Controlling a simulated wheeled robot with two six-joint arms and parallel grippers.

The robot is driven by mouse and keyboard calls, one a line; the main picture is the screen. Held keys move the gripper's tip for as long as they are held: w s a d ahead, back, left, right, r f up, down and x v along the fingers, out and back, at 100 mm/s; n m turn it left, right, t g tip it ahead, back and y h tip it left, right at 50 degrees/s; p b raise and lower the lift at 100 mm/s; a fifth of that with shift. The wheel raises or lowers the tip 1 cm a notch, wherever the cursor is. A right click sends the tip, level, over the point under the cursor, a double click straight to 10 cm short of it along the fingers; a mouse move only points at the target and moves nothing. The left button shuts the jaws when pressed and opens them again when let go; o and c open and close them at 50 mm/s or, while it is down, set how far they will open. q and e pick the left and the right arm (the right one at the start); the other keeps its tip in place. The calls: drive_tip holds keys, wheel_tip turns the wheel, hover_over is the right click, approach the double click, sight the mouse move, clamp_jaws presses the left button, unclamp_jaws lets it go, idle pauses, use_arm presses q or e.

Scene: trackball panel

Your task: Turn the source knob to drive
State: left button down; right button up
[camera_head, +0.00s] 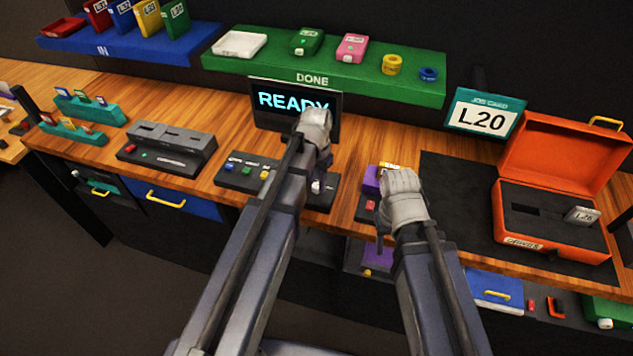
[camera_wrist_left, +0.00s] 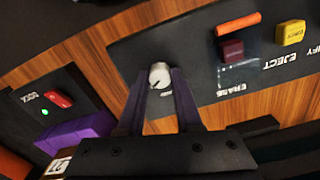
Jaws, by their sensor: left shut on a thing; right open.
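The source knob (camera_wrist_left: 160,75) is a small pale round knob on the dark control panel (camera_wrist_left: 135,52), seen in the left wrist view. My left gripper (camera_wrist_left: 160,90) is shut on this knob, one dark finger on each side. The printing beside the knob is mostly hidden by the fingers, so its setting cannot be read. In the head view my left gripper (camera_head: 318,165) reaches down over the right end of the panel (camera_head: 232,178), and my wrist hides part of it. My right gripper (camera_head: 382,222) is open by the purple block, its fingers mostly hidden.
A screen (camera_head: 295,105) reading READY stands behind the panel. Panel buttons include ERASE (camera_wrist_left: 232,50) and EJECT (camera_wrist_left: 291,33). A small dock with a red button (camera_wrist_left: 59,98) and purple block (camera_wrist_left: 75,132) lies beside it. An open orange case (camera_head: 555,250) stands at right.

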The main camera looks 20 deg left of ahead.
sight(317, 185)
idle(0.4)
use_arm(q)
drive_tip(key=c, duration=0.6)
unclamp_jaws()
drive_tip(key=shift+r, duration=0.1)
wheel_tip(317, 185, up, 8)
drive_tip(key=p, duration=0.8)
drive_tip(key=shift+f, duration=0.2)
